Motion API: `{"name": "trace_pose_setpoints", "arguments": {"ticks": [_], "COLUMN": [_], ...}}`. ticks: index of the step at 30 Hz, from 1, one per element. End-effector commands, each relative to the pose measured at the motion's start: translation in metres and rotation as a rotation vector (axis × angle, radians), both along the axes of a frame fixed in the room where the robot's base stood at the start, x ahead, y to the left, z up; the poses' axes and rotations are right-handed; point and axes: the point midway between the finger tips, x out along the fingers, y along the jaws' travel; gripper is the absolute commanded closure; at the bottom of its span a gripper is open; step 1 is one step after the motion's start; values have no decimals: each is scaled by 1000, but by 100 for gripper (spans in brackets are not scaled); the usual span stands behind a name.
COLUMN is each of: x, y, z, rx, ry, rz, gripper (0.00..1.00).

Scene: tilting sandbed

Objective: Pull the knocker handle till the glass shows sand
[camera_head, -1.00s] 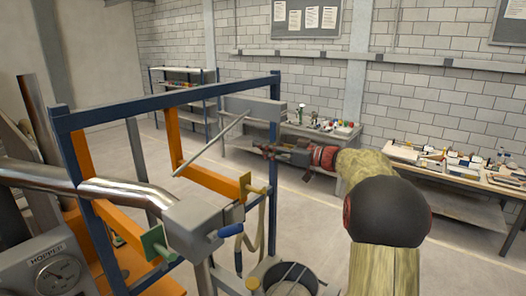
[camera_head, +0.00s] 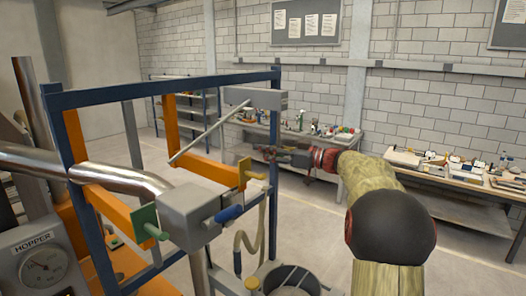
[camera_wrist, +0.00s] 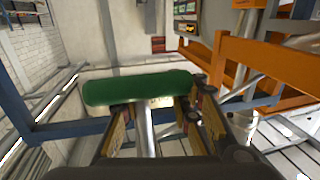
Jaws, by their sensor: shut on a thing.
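A green crossbar handle (camera_wrist: 140,88) on a pale stem lies just past my fingertips in the wrist view. I take it to be the knocker handle. My gripper (camera_wrist: 155,122) has its fingers on both sides of the stem, shut on it just behind the green bar. In the head view my gripper (camera_head: 258,150) reaches left to the right side of the blue frame (camera_head: 160,88). The green bar is too small or hidden to make out there. I cannot pick out the sight glass or any sand in it.
An orange beam (camera_head: 200,167) with a yellow plate, a grey box with a blue grip (camera_head: 229,214) and a green plate (camera_head: 143,222) stand close below and left. A hopper gauge (camera_head: 43,268) is lower left. A round bin (camera_head: 295,276) stands below; benches line the wall.

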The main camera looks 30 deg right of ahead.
Motion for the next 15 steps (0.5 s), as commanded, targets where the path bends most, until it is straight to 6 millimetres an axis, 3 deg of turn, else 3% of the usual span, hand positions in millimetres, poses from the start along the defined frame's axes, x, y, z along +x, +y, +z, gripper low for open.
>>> {"name": "trace_pose_setpoints", "arguments": {"ticks": [1,15], "x": [1,1], "y": [-3,-2], "z": [-9,-9], "rx": [3,6], "ry": [11,12], "rz": [-5,-3], "gripper": [78,51]}}
